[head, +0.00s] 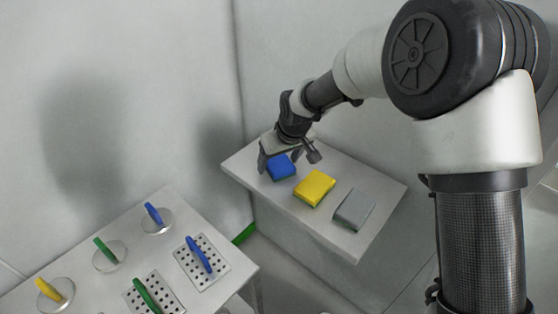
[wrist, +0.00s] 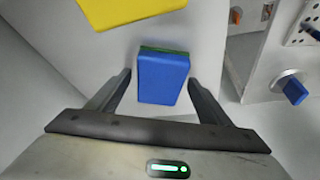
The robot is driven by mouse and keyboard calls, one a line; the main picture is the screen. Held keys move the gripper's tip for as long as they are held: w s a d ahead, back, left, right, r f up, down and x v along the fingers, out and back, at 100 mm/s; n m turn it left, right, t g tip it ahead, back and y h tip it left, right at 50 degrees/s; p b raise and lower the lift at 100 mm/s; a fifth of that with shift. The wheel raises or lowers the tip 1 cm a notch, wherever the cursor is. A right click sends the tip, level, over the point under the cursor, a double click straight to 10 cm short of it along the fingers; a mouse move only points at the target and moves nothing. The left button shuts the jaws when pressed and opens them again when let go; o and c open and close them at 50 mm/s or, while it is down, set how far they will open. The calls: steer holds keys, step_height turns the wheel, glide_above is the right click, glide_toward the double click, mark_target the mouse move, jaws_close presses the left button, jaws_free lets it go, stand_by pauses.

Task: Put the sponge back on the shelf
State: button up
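A blue sponge (head: 281,167) with a green layer lies at the left end of the white shelf (head: 376,225). My gripper (head: 284,163) is over that end of the shelf, around the blue sponge. In the wrist view the blue sponge (wrist: 163,78) is between the two open fingers of my gripper (wrist: 162,82), with gaps showing on both sides. A yellow sponge (head: 314,188) lies in the middle of the shelf. It also shows at the top of the wrist view (wrist: 130,10). A grey block (head: 354,209), perhaps another sponge, lies to its right.
A lower white table (head: 215,240) stands at the left with perforated plates (head: 202,262) and round discs (head: 110,256) carrying blue, green and yellow handles. A gap separates it from the shelf. Walls stand close behind. The shelf's front right corner is bare.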

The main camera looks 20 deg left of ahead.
steer(key=shift+r, duration=0.45)
steer(key=p+v, duration=0.1)
steer(key=v, duration=1)
steer(key=d+r+m+t+h, duration=0.1)
steer(key=d+r, duration=0.3)
steer(key=d, duration=0.2)
steer(key=d+r+m, duration=0.1)
steer(key=d+r, duration=0.2)
steer(key=d, duration=0.4)
steer(key=s+d+r+m+t+h, duration=0.1)
steer(key=s+d+m, duration=0.3)
steer(key=s+d, duration=0.5)
steer(key=s+d+r+m+h, duration=0.1)
steer(key=s+d+r+m, duration=0.3)
steer(key=s+d, duration=0.6)
steer(key=d, duration=0.5)
steer(key=shift+t+h, duration=0.3)
steer(key=shift+t, duration=0.1)
